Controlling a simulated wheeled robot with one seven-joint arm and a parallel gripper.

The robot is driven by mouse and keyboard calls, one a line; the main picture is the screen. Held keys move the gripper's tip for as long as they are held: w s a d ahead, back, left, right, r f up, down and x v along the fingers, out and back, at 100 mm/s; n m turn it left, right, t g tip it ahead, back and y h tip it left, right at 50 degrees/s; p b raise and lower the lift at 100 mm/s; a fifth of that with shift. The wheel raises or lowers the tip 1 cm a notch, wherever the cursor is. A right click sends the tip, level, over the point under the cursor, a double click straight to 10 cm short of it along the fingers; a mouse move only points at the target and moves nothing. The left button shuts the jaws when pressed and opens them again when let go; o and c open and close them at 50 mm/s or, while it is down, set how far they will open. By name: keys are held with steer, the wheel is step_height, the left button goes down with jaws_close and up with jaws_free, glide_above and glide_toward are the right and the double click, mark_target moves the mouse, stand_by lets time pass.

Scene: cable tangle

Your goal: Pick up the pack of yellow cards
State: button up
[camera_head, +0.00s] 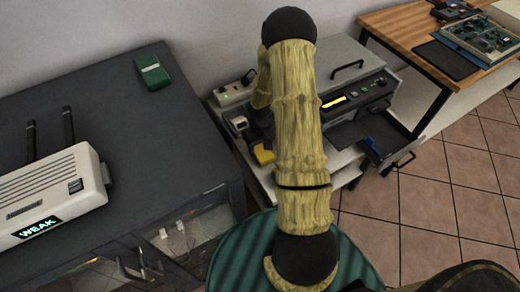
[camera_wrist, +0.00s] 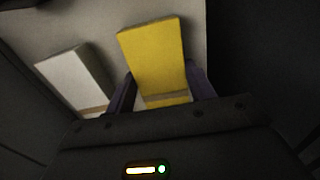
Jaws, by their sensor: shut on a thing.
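In the head view a yellow patch of the pack (camera_head: 264,155) shows just left of my arm, over the pale surface of the low bench. My arm hides most of my gripper there. Whether the pack still touches the surface beneath it I cannot tell.
A white pack (camera_wrist: 75,80) lies left of the yellow one on the pale surface (camera_wrist: 110,20). A dark cabinet (camera_head: 130,130) at left bears a white router (camera_head: 50,195) and a green box (camera_head: 153,70). A wooden table (camera_head: 400,30) stands at the back right.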

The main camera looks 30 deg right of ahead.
mark_target(261, 149)
steer(key=shift+d+r, duration=0.1)
steer(key=shift+r, duration=0.3)
step_height(261, 149, up, 9)
steer(key=p, duration=0.1)
steer(key=shift+r, duration=0.15)
